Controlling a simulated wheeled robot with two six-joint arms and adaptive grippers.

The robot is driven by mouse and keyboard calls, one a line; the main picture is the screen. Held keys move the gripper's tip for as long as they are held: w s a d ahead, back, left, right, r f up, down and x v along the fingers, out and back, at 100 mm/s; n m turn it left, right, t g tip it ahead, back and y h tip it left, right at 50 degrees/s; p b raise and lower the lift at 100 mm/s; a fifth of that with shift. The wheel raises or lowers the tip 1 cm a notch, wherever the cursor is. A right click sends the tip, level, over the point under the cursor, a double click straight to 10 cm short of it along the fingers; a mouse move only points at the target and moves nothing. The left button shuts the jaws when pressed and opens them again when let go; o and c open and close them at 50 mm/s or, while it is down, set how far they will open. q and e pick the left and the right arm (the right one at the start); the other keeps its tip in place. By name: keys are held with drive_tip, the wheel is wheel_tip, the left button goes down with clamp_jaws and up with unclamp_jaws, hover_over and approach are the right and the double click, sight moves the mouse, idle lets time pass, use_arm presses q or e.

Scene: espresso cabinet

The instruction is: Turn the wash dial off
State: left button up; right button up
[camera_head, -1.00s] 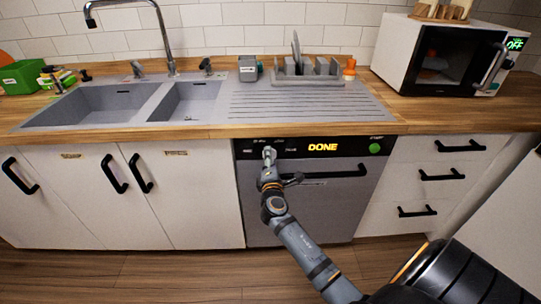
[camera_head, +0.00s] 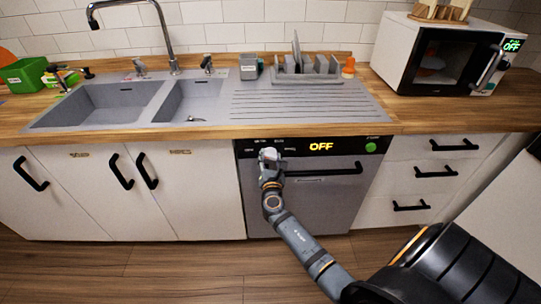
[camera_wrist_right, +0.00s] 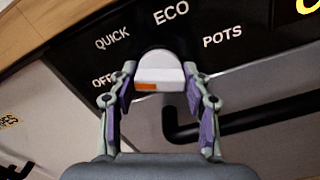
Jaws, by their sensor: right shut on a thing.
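The dishwasher (camera_head: 318,205) stands under the drainboard, its black panel showing "OFF" in yellow. The wash dial (camera_wrist_right: 160,72) is a light knob with an orange mark, seen in the right wrist view among the labels OFF, QUICK, ECO and POTS. The orange mark sits at the knob's lower left, on the side of the OFF label. My right gripper (camera_wrist_right: 163,95) is shut on the dial, one finger on each side. In the head view my right gripper (camera_head: 268,158) covers most of the dial. My left gripper is not in view.
A black handle bar (camera_head: 325,170) runs across the dishwasher front just right of my gripper. A green start button (camera_head: 370,147) is at the panel's right end. The wooden counter edge (camera_head: 300,131) overhangs just above the panel.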

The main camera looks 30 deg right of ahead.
drive_tip(key=shift+n, duration=0.7)
drive_tip(key=shift+f+n+p, duration=0.1)
drive_tip(key=shift+n+p, duration=0.2)
drive_tip(key=shift+p, duration=0.05)
drive_tip(key=o, duration=1.2)
drive_tip(key=shift+c, duration=0.2)
drive_tip(key=shift+s, duration=0.1)
drive_tip(key=v, duration=1.2)
